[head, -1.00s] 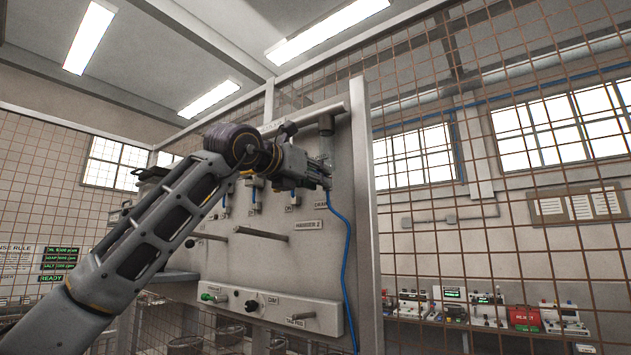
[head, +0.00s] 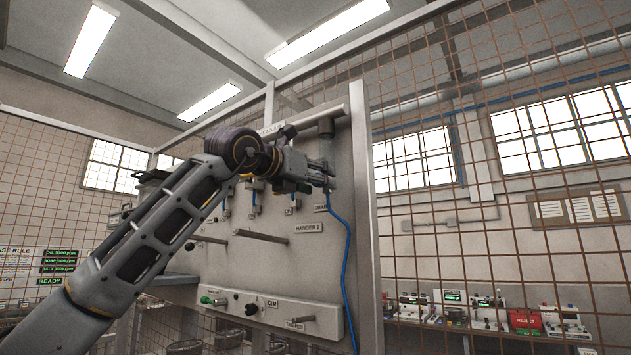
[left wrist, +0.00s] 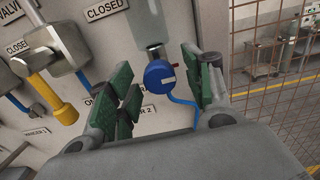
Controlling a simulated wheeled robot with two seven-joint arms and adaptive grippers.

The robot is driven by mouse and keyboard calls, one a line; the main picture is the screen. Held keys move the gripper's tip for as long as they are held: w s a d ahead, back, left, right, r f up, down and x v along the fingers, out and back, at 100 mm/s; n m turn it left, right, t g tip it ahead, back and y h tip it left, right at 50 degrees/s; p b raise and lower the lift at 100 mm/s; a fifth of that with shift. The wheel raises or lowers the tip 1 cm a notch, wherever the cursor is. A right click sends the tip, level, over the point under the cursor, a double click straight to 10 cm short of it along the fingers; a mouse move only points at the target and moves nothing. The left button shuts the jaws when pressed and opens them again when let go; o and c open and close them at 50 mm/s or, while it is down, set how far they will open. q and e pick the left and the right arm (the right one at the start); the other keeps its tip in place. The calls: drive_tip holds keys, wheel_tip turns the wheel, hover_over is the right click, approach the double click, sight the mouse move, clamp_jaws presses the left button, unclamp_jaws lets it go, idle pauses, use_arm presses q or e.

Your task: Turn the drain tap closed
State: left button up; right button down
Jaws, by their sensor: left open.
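A round blue part (left wrist: 159,77), which looks like the drain tap, hangs under a grey cylinder (left wrist: 146,25) on the panel in the left wrist view. A blue hose runs from it. A plate reading CLOSED (left wrist: 105,9) is beside the cylinder; the lettering lower down is partly hidden by a finger. My left gripper (left wrist: 170,90) is open, with green pads on either side of the blue part and a visible gap at each side. In the head view my left gripper (head: 326,176) is at the panel's right side and hides the tap. My right gripper is not in view.
A yellow-handled valve (left wrist: 52,97) stands left of the fingers. The grey panel (head: 260,265) carries horizontal pegs (head: 262,236) and a lower control box (head: 275,311). The blue hose (head: 346,260) hangs near its right edge. Wire mesh (head: 520,200) lies to the right.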

use_arm(q)
drive_tip(key=v, duration=1.2)
idle(0.3)
idle(0.7)
